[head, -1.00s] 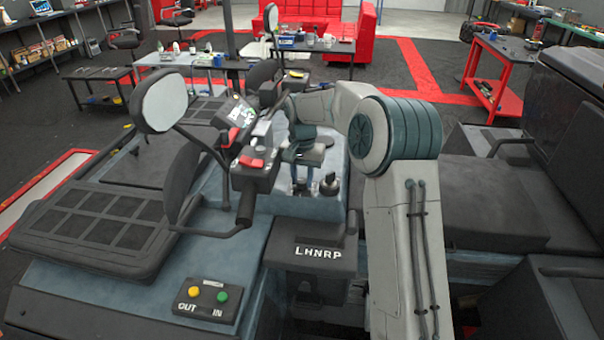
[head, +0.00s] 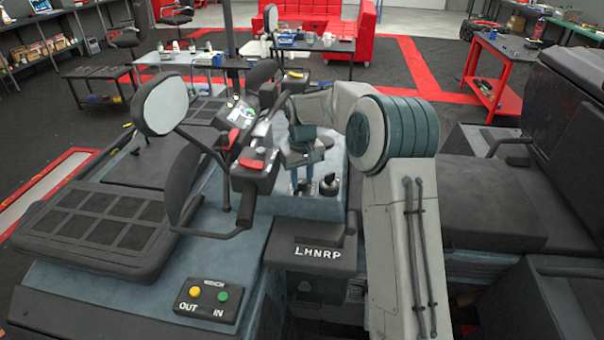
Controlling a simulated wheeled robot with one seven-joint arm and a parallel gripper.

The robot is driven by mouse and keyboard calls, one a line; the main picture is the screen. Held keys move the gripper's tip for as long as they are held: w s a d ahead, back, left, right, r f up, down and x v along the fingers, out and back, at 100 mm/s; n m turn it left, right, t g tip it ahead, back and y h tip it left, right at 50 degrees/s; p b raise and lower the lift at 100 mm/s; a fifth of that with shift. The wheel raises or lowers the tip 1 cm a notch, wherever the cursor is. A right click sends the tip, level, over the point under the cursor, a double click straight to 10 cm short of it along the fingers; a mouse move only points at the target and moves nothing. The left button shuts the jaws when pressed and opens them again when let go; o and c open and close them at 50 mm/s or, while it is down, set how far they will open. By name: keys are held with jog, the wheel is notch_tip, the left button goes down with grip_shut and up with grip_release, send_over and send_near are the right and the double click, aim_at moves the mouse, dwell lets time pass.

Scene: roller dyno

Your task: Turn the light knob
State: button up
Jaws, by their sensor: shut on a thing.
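My gripper (head: 302,187) points down at the vehicle's blue-grey dash panel (head: 285,207), just right of the handlebar. Its two bluish fingers are shut on a small dark knob, which they mostly hide; I take it for the light knob. A second black knob (head: 329,185) stands on the same panel, just right of the fingers and apart from them. The knob's exact angle is too small and too covered to tell.
The black handlebar (head: 245,205) with red switches (head: 252,163) is close left of my gripper. A mirror (head: 160,103) stands further left. The LHNRP shifter plate (head: 318,252) and an OUT/IN button box (head: 208,300) are nearer. A seat (head: 485,195) lies right.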

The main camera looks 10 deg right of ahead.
aim_at(301, 181)
jog(key=shift+r+n, duration=0.1)
jog(key=shift+n, duration=0.3)
jog(key=o, duration=1)
jog(key=shift+a, duration=0.1)
jog(key=shift+r+b, duration=0.45)
jog(key=shift+r, duration=6.5)
